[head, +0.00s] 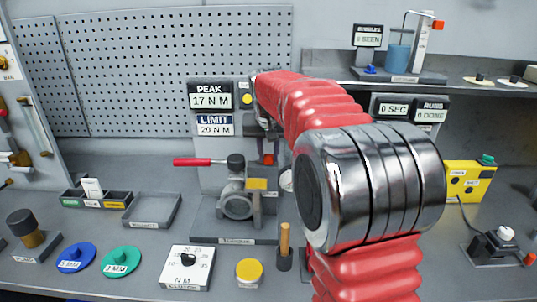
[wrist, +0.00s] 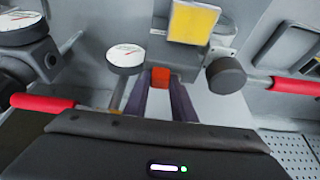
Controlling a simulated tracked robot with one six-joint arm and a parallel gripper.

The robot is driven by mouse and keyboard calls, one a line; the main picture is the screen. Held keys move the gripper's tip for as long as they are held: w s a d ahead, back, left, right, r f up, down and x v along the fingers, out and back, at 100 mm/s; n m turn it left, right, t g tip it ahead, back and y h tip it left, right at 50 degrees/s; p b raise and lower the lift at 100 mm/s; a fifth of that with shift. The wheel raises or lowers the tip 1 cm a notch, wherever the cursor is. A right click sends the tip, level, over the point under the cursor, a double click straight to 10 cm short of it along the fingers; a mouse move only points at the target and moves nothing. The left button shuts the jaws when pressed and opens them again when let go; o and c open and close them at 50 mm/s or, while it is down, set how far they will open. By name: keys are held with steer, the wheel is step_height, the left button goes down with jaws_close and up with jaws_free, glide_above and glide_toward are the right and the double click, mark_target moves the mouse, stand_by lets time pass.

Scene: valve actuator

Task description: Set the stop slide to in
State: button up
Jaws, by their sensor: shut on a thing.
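The valve actuator (head: 237,205) stands at the middle of the bench, partly behind my arm. A small orange-red block, which looks like the stop slide's grip (wrist: 160,77), sits beside the actuator's yellow plate (wrist: 194,24). My gripper (wrist: 162,84) has its two dark fingers closed on either side of this block. In the head view my gripper (head: 268,155) is small and partly covered by my arm, just above the yellow plate (head: 257,184). Any in or out marking for the slide is not readable.
A red-handled lever (head: 195,162) with a dark knob (wrist: 225,75) reaches left from the actuator. White dial gauges (wrist: 126,54) stand close to my fingers. The panel reads peak 17 N M (head: 210,96) and limit 20 N M (head: 214,125). A wooden-handled tool (head: 284,240) stands in front.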

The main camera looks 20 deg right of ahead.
jaws_close()
steer(key=shift+a, duration=0.1)
steer(key=shift+w+a, duration=0.35)
steer(key=shift+a, duration=0.25)
steer(key=shift+w+a, duration=0.3)
steer(key=shift+a, duration=0.3)
steer(key=o, duration=1)
jaws_free()
steer(key=v, duration=1.3)
steer(key=shift+s+r, duration=0.15)
steer(key=shift+r, duration=0.2)
